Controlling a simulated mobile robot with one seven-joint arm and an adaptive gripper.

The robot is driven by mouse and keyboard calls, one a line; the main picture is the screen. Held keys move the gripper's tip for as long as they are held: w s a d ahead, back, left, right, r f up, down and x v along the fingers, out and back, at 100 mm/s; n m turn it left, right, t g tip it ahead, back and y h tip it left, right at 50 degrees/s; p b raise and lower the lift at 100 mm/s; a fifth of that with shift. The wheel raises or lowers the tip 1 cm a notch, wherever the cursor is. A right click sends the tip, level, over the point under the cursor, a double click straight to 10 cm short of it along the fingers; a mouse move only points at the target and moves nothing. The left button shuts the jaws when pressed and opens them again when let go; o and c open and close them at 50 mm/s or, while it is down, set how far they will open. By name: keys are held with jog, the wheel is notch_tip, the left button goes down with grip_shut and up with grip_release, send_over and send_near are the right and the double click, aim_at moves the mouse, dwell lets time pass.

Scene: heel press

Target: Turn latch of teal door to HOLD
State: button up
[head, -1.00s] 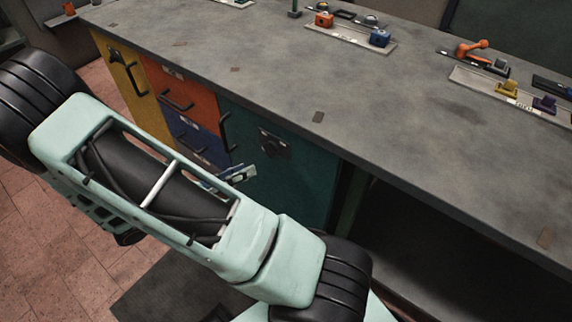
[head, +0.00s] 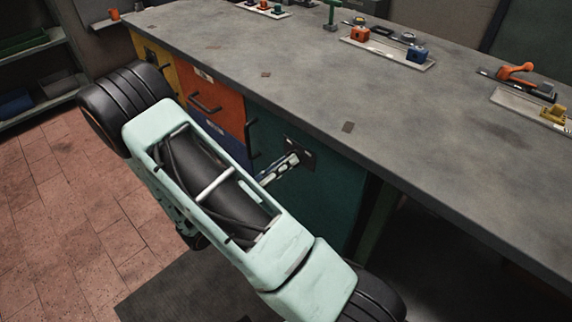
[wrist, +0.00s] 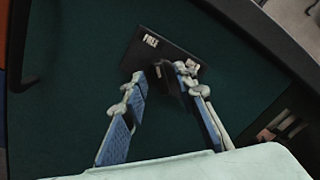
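The teal door (head: 325,205) is on the front of the workbench, and it fills much of the wrist view (wrist: 75,110). Its dark latch plate (wrist: 140,55) carries a white label that appears to read FREE. A second pale label at the plate's right is partly hidden and unreadable. The small dark latch (wrist: 159,72) sits between the tips of my gripper (wrist: 160,75). The blue-padded fingers are apart, with a visible gap; whether either touches the latch I cannot tell. In the head view my gripper (head: 285,168) is at the latch plate (head: 307,153).
A black door handle (wrist: 28,65) stands left of the latch. Orange (head: 215,98) and yellow fronts lie further left. The bench top (head: 300,80) overhangs above, bearing several small fixtures. Floor (head: 60,210) is open at the left.

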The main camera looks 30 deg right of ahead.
jog(key=shift+w+d, duration=0.1)
jog(key=shift+d, duration=0.35)
jog(key=shift+c, duration=0.3)
grip_shut()
